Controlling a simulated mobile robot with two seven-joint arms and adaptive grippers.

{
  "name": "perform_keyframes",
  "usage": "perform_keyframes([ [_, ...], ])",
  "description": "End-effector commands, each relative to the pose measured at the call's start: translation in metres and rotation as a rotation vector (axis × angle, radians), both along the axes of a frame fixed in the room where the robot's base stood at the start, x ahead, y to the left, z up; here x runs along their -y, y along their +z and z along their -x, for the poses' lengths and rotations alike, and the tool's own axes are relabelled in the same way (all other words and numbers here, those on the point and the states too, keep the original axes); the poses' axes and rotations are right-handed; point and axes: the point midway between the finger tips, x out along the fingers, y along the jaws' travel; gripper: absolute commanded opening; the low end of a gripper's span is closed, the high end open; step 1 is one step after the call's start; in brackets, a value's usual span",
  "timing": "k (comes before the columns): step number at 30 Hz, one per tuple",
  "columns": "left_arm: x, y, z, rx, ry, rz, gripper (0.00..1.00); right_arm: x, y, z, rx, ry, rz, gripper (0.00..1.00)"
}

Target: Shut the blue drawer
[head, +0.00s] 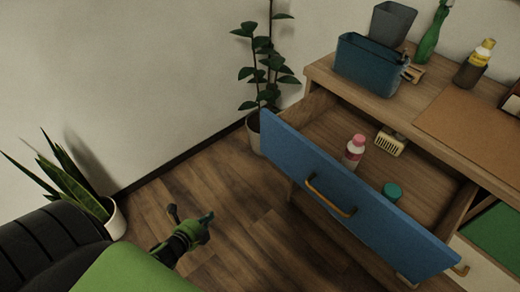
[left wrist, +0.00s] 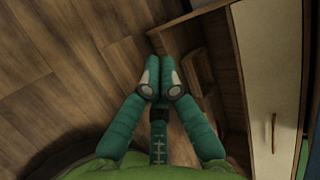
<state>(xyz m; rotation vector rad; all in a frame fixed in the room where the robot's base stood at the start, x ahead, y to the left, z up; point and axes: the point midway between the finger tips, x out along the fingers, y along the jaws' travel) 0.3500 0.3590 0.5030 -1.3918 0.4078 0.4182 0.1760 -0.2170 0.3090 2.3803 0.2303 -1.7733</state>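The blue drawer (head: 290,150) is pulled well out of the wooden desk in the head view, and its inside shows. A brass-coloured bar handle (head: 330,197) sits on its blue front. My left gripper (head: 206,218) is over the floor, left of the drawer front and apart from it. In the left wrist view, the fingers of my left gripper (left wrist: 161,76) are together with nothing visible between them. My right gripper is not in view.
The drawer holds a pink-and-white bottle (head: 354,151), a teal-lidded item (head: 392,190) and a beige slotted item (head: 391,141). Potted plants stand by the wall (head: 265,75) and at left (head: 70,180). Floor (head: 235,245) before the drawer is clear. A pale cabinet front (left wrist: 270,60) is at right in the wrist view.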

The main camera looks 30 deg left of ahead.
Motion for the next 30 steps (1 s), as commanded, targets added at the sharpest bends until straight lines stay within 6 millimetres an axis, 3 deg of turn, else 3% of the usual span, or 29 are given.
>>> perform_keyframes([
  [1,-0.008,0.029,-0.022,0.108,-0.128,-0.176,0.0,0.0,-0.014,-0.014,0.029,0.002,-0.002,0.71],
  [3,-0.009,0.081,-0.044,0.25,-0.298,-0.447,0.0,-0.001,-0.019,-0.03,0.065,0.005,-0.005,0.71],
  [6,0.001,0.144,-0.06,0.421,-0.488,-0.801,0.0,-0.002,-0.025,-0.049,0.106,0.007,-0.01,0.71],
  [9,0.016,0.188,-0.064,0.548,-0.61,-1.077,0.0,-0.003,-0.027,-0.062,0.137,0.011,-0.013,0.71],
  [12,0.027,0.214,-0.064,0.624,-0.678,-1.247,0.0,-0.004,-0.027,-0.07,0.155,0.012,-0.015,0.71],
  [20,0.039,0.229,-0.082,0.661,-0.704,-1.328,0.0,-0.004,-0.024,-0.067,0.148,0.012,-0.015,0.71],
  [30,0.062,0.229,-0.148,0.659,-0.7,-1.324,0.0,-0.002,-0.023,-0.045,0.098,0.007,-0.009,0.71],
])
